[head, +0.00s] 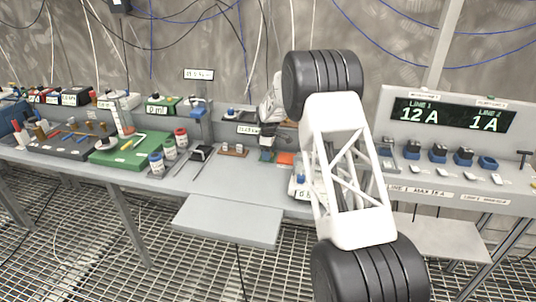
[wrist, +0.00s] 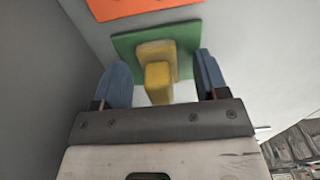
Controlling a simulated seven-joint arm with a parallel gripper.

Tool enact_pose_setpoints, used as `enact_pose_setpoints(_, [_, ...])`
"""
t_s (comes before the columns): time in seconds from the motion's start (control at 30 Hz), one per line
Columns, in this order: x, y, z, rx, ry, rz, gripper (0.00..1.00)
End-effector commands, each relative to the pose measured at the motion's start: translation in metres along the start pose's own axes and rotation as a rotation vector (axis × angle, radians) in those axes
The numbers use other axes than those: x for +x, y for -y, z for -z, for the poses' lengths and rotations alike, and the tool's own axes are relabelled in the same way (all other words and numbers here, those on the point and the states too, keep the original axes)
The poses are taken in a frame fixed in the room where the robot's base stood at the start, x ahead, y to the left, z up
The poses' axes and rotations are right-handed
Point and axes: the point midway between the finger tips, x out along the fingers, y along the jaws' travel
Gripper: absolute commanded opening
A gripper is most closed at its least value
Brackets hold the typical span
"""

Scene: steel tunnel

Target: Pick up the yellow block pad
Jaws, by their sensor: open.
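The yellow block (wrist: 158,78) shows in the wrist view, a stepped piece with a lower front part and a wider part behind. It stands on a flat green plate (wrist: 125,46). My gripper (wrist: 162,62) is open, with one blue finger on each side of the yellow block and a gap on both sides. Whether the fingertips reach down around it or are above it, I cannot tell. In the head view my gripper (head: 267,143) points down over the bench beside an orange plate (head: 286,158); the yellow block cannot be made out there.
The orange plate (wrist: 140,6) lies just beyond the green one. A grey wall or panel stands close on the left in the wrist view. In the head view a green board (head: 118,152) and several jars stand to the left. A display panel (head: 450,114) is at right.

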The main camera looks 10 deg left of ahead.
Motion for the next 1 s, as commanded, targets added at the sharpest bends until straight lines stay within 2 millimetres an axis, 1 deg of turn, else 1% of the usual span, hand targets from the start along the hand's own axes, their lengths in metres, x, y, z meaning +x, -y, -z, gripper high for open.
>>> enact_pose_setpoints(0.37, [-0.0002, 0.0000, 0.0000, 0.000, 0.000, 0.000, 0.67])
enact_pose_setpoints(0.4, [-0.0003, 0.0000, 0.0000, 0.000, 0.000, 0.000, 0.66])
enact_pose_setpoints(0.77, [-0.0003, 0.0000, 0.0000, 0.000, 0.000, 0.000, 0.10])
enact_pose_setpoints(1.0, [-0.0012, -0.0001, 0.0000, 0.000, 0.000, 0.000, 0.10])
